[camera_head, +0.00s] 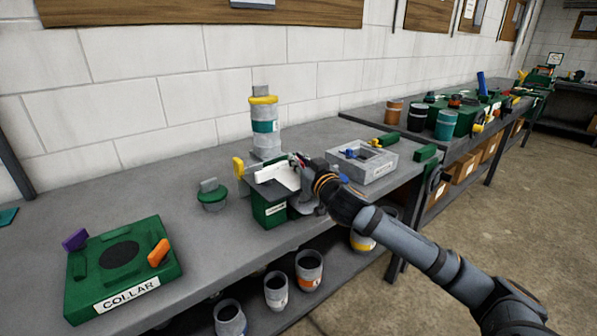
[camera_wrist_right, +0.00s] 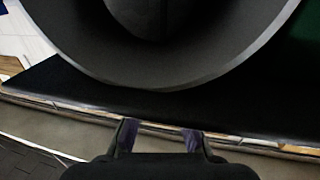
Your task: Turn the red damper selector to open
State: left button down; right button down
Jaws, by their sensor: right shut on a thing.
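My right gripper (camera_head: 295,168) is at the green box (camera_head: 268,213) on the bench, reaching in from the right. In the right wrist view its two fingers (camera_wrist_right: 160,135) show some way apart with purplish pads. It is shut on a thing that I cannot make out. A large grey round part (camera_wrist_right: 165,75) with a dark hollow fills the top of that view, just beyond the fingertips. A white plate (camera_head: 279,176) lies over the top of the green box, partly behind the gripper. I cannot clearly make out a red selector; the gripper hides part of this area. My left gripper is not in view.
A green COLLAR fixture (camera_head: 82,287) stands at the front left. A grey-and-teal cylinder (camera_head: 265,142) stands behind the green box. A grey tray (camera_head: 375,176) sits to the right. Several cups stand on the lower shelf.

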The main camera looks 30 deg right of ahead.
jog(key=shift+a+m+h, duration=0.1)
jog(key=shift+m+h, duration=0.4)
jog(key=shift+h, duration=0.1)
jog(key=shift+m+g+h, duration=0.4)
jog(key=shift+m+h, duration=0.4)
jog(key=shift+h, duration=0.4)
jog(key=m+g+h, duration=0.1)
jog(key=m+h, duration=0.1)
jog(key=shift+h, duration=0.4)
jog(key=shift+m+g+h+b, duration=0.5)
jog(key=shift+m+g+h, duration=0.2)
jog(key=shift+g+h, duration=0.25)
jog(key=shift+r+m+g+h, duration=0.1)
jog(key=shift+m+g+h, duration=0.2)
jog(key=shift+h, duration=0.15)
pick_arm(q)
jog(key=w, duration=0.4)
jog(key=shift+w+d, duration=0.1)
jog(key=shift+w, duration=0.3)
pick_arm(e)
jog(key=c, duration=1.4)
grip_release()
jog(key=shift+o, duration=0.2)
